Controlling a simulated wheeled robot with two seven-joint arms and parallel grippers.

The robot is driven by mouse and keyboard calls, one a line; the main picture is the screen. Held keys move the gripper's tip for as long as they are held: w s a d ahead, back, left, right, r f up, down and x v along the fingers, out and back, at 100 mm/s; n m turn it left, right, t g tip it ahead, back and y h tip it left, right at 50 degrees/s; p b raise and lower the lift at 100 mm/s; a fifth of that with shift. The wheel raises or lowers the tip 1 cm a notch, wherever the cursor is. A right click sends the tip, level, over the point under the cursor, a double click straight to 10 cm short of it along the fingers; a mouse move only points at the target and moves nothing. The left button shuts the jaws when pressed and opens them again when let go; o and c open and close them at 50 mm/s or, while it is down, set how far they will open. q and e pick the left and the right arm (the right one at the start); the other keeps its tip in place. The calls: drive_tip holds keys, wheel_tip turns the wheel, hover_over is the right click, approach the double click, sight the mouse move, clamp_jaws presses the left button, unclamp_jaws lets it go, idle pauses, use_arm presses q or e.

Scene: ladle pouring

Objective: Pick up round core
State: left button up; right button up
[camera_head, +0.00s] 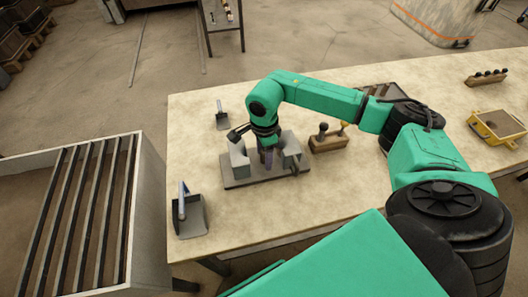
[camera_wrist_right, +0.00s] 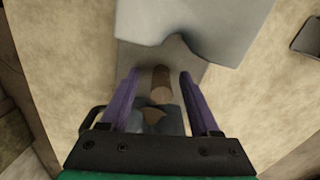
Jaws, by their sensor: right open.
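A brown round core (camera_wrist_right: 162,86) shows in the right wrist view as a short cylinder between two grey mold blocks. My right gripper (camera_wrist_right: 160,75) is open, with one purple finger on each side of the core and gaps between. In the head view my right gripper (camera_head: 268,158) points down between the left grey block (camera_head: 239,159) and the right grey block (camera_head: 291,150), which stand on a flat grey plate (camera_head: 245,180). The core is hidden there by the gripper and blocks. My left gripper is not in view.
A wooden holder (camera_head: 328,144) with knobbed tools stands right of the plate. A yellow box (camera_head: 495,127) is at far right.

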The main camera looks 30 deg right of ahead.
drive_tip(key=shift+f, duration=0.1)
drive_tip(key=c, duration=0.9)
drive_tip(key=shift+w, duration=0.1)
